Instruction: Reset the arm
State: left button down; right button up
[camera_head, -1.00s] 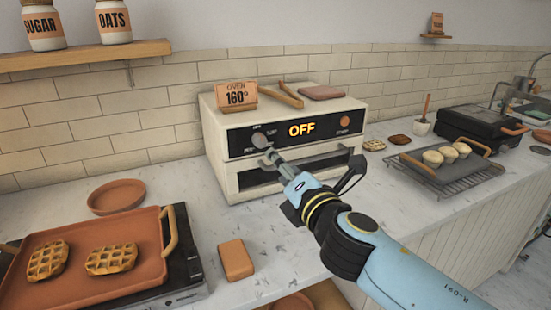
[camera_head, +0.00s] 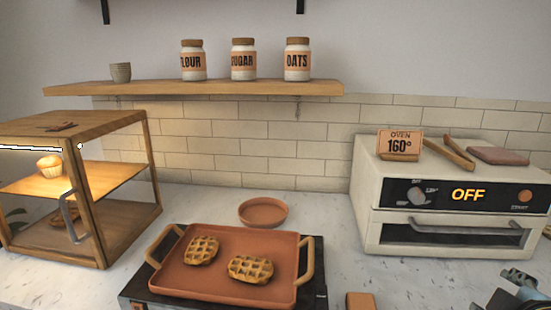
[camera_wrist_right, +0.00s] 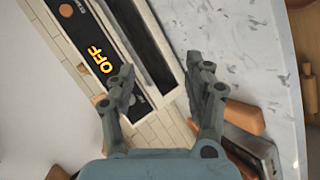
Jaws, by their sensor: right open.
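My right gripper (camera_wrist_right: 160,85) is open and empty in the right wrist view, its two fingers spread in front of the oven and counter. In the head view only part of my right arm (camera_head: 522,288) shows at the lower right edge, below the oven. The white oven (camera_head: 455,195) reads OFF on its panel, with its door closed. The oven's OFF panel (camera_wrist_right: 95,55) also shows in the right wrist view, turned sideways. My left gripper is not in view.
An orange tray with two waffles (camera_head: 225,297) sits on a dark hot plate. A wooden display case (camera_head: 125,225) stands at left, and a terracotta dish (camera_head: 263,212) behind the tray. A shelf (camera_head: 150,90) with jars hangs above. An orange block (camera_head: 360,301) lies at the front edge.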

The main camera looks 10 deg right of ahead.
jog(key=s+a+f+m+g+y, duration=0.2)
jog(key=s+a+m+g+y, duration=0.1)
jog(key=s+a, duration=0.3)
jog(key=s+a+f+m+g+y, duration=0.2)
jog(key=s+a+m+g+y, duration=0.15)
jog(key=s, duration=0.45)
notch_tip(320, 180, down, 32)
jog(key=s+d+g+b, duration=0.1)
jog(key=d+b, duration=0.2)
jog(key=b, duration=0.4)
jog(key=s+f+b, duration=0.3)
jog(key=s+f, duration=0.6)
jog(key=f, duration=0.2)
jog(key=s+f+g+b, duration=0.1)
jog(key=s+f+b, duration=0.2)
jog(key=s+f, duration=0.7)
notch_tip(320, 180, down, 3)
jog(key=shift+d+r+m+h, duration=0.2)
jog(key=shift+d+m+h, duration=0.15)
jog(key=shift+d, duration=0.05)
jog(key=shift+g, duration=0.35)
jog(key=shift+b, duration=0.3)
